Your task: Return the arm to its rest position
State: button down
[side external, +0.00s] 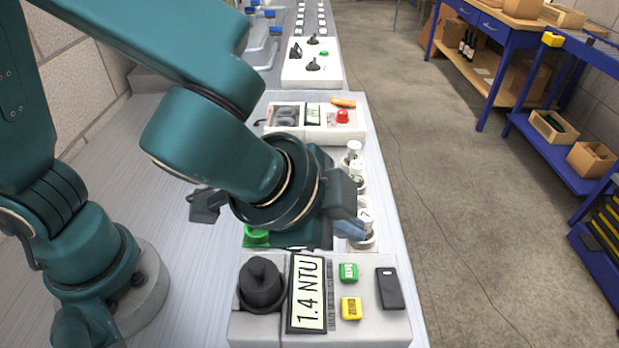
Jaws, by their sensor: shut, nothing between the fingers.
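My arm reaches in from the left, and my gripper (320,215) hangs over the bench, just behind the front instrument. Its jaws are shut with nothing held. The wrist and gripper body hide most of the fingers and part of the bench below. The front instrument (245,325) is a pale box with a black round cap (261,285), a display (308,292) reading 1.4 NTU, a green button (348,272), a yellow button (351,308) and a black slab (390,289).
White-capped vials (354,150) stand right of my gripper. A green round part (256,238) shows beneath it. A box with a red button (342,116) and another with black knobs (313,64) stand behind. Blue shelving (510,45) is at right, across open floor.

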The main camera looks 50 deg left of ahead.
dwell(0.3)
jog(key=w+a+r+n+y, duration=0.1)
jog(key=a+r+n, duration=0.25)
jog(key=a, duration=0.35)
jog(key=w+a+r+n+y, duration=0.1)
jog(key=a+r+n, duration=0.25)
jog(key=a, duration=0.45)
jog(key=s+a+f+n+g, duration=0.1)
jog(key=s, duration=0.4)
jog(key=s+a+f+n, duration=0.2)
jog(key=s, duration=0.3)
jog(key=shift+f+n+g+h, duration=0.25)
jog(key=shift+n+g+h, duration=0.05)
jog(key=shift+g+h, duration=0.1)
